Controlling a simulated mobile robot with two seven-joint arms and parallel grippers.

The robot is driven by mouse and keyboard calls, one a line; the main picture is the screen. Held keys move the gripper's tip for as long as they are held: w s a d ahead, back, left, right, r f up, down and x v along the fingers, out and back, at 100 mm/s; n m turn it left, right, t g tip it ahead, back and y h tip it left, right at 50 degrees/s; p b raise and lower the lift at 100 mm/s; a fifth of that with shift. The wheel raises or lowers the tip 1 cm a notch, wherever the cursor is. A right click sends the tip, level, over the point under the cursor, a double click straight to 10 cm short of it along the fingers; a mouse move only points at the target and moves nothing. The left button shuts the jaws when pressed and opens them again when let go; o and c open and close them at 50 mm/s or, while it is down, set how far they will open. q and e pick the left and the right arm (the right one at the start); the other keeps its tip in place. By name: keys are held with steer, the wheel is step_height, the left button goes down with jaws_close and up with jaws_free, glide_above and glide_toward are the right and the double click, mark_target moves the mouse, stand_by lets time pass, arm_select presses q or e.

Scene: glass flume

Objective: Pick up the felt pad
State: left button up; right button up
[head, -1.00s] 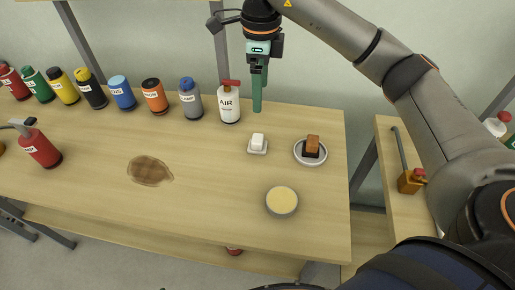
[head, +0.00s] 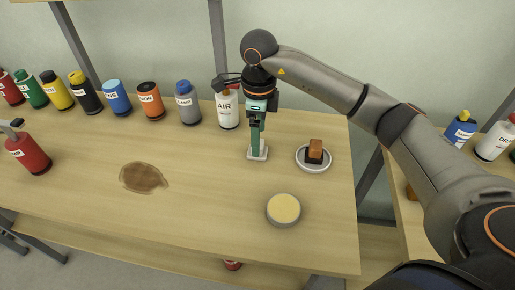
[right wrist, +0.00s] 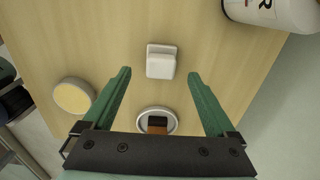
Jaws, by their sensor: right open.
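My right gripper (head: 257,152) is open, with green fingers pointing down over a small white tray (head: 251,157). In the right wrist view a white block (right wrist: 161,66) stands at this tray, ahead of and between the open fingertips (right wrist: 158,73). No contact shows. In the head view the fingers mostly hide the block. A block with a brown top and black underside (head: 315,150) sits on a round white dish (head: 302,164) to the right. I cannot tell for sure which block is the felt pad. My left gripper is not in view.
A white AIR bottle (head: 229,112) stands just behind my right gripper, in a row of several coloured bottles. A round tin with a pale yellow top (head: 283,208) is in front. A brown stain (head: 143,178) and a red bottle (head: 30,152) are left.

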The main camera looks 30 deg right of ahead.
step_height(320, 180, down, 4)
steer(key=shift+w+r, duration=0.15)
steer(key=c, duration=1.4)
steer(key=shift+c, duration=0.2)
steer(key=shift+r, duration=0.1)
step_height(320, 180, up, 3)
steer(key=shift+f, duration=0.2)
steer(key=s+d+r, duration=0.5)
steer(key=s+r, duration=0.5)
steer(key=s, duration=0.3)
steer(key=shift+r, duration=0.15)
